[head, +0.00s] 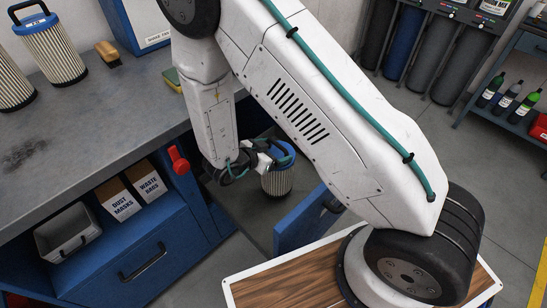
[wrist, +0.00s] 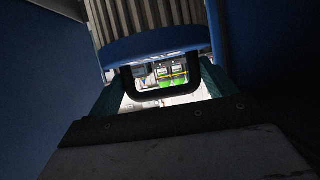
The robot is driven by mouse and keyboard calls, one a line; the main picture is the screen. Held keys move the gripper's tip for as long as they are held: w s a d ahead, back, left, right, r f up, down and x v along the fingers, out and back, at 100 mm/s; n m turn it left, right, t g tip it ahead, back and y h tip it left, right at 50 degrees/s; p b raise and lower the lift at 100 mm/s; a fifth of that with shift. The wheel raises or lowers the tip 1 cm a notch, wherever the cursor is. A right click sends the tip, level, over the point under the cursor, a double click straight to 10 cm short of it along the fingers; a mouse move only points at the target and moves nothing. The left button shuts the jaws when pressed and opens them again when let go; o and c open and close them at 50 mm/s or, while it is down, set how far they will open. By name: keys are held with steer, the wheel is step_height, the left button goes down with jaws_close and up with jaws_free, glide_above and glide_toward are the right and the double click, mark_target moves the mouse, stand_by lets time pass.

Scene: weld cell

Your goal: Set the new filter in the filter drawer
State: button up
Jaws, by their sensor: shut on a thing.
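A filter (head: 278,183) with a blue cap and pale pleats is upright inside the open filter drawer (head: 300,222). My gripper (head: 262,158) is shut on the filter's black handle from the left side. In the wrist view the filter's pleats (wrist: 150,14) and blue cap are at the top, with the black handle (wrist: 167,95) between my fingers. Blue drawer walls show at both sides there. My arm hides part of the drawer. I cannot tell whether the filter's base touches the drawer floor.
On the grey bench (head: 95,115) stand a blue-capped filter (head: 55,55) and another pleated filter (head: 12,85). A brush (head: 108,54) and a sponge (head: 172,79) lie there too. A red handle (head: 178,159) sticks out by the drawer. Boxes and a grey bin (head: 68,232) sit below.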

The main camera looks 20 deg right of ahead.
steer(key=shift+f, duration=1.55)
steer(key=o, duration=1.9)
steer(key=v, duration=1.2)
steer(key=shift+a, duration=0.1)
